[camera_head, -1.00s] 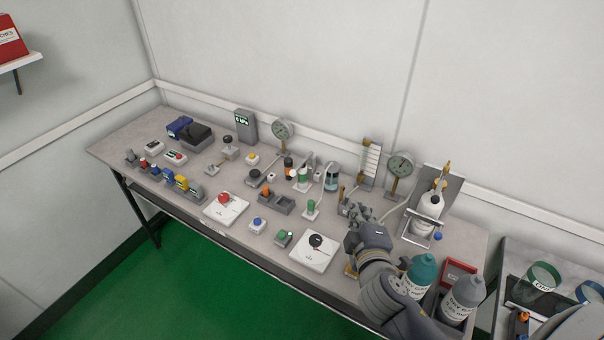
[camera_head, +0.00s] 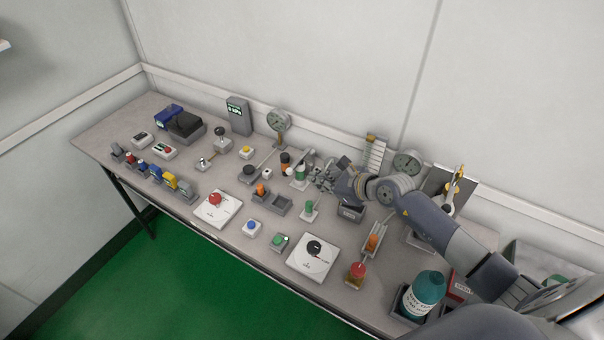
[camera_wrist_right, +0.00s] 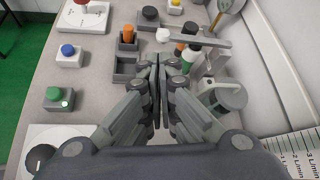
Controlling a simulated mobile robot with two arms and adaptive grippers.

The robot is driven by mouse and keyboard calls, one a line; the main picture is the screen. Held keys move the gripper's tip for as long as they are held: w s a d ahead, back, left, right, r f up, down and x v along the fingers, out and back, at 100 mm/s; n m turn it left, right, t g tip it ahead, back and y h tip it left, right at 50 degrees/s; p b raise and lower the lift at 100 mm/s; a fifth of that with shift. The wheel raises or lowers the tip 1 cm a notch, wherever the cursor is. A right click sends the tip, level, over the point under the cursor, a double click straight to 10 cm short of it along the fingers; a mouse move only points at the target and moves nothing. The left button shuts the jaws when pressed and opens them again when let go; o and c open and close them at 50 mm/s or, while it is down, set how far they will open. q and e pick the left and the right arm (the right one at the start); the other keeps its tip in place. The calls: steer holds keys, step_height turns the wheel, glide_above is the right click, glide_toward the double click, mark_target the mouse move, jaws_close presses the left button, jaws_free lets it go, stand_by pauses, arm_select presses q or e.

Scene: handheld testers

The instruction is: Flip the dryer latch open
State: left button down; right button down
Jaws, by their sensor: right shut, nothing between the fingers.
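My right gripper (camera_head: 322,174) is shut with nothing between its fingers. It is over the back middle of the bench, beside a small stand with a green-banded white tube (camera_head: 300,172). In the right wrist view the closed fingertips (camera_wrist_right: 158,62) point at this group. A flat grey bar (camera_wrist_right: 205,43) lies just beyond and right of the fingertips, near a green and white tube (camera_wrist_right: 191,60). I cannot tell for sure which part is the dryer latch, or whether the fingers touch anything. My left gripper is not in view.
The grey bench (camera_head: 110,140) is crowded. A dark divided tray (camera_wrist_right: 126,68) and a green button box (camera_wrist_right: 59,98) are left of the fingers. Gauges (camera_head: 278,120) stand along the back wall. A teal bottle (camera_head: 424,292) stands at the front right.

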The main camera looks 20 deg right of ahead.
mark_target(299, 160)
steer(key=shift+d+f+h, duration=0.3)
steer(key=shift+d+f, duration=0.05)
steer(key=shift+d, duration=0.3)
steer(key=x, duration=1)
steer(key=shift+s+f, duration=0.1)
steer(key=shift+f, duration=0.1)
steer(key=shift+r+g, duration=0.1)
steer(key=shift+g, duration=0.2)
steer(key=shift+a+r, duration=0.1)
steer(key=shift+r, duration=0.15)
